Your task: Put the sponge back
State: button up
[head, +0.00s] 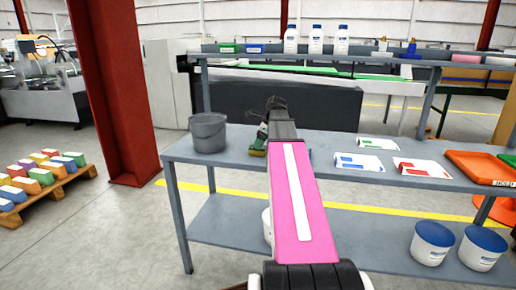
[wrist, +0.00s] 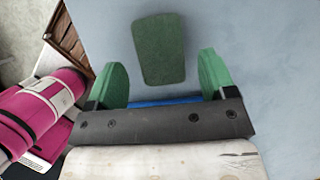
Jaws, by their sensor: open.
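The sponge (wrist: 158,48) lies flat on the grey table, its dark green face up in the wrist view. In the head view the sponge (head: 257,151) shows at the left of my arm, with a yellowish edge, partly hidden. My gripper (wrist: 164,78) is open and empty, its green fingers spread wider than the sponge. The sponge lies just ahead of the fingertips, roughly midway between their lines, apart from both. In the head view my pink arm hides most of the gripper.
A grey bucket (head: 208,132) stands left of the sponge. Printed sheets (head: 358,163) and an orange tray (head: 480,167) lie to the right. White bottles (head: 316,40) stand on the raised shelf behind. Something blue (wrist: 165,102) shows partly behind my gripper.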

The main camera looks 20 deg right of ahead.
jog(key=v, duration=0.8)
jog(key=shift+s, duration=0.1)
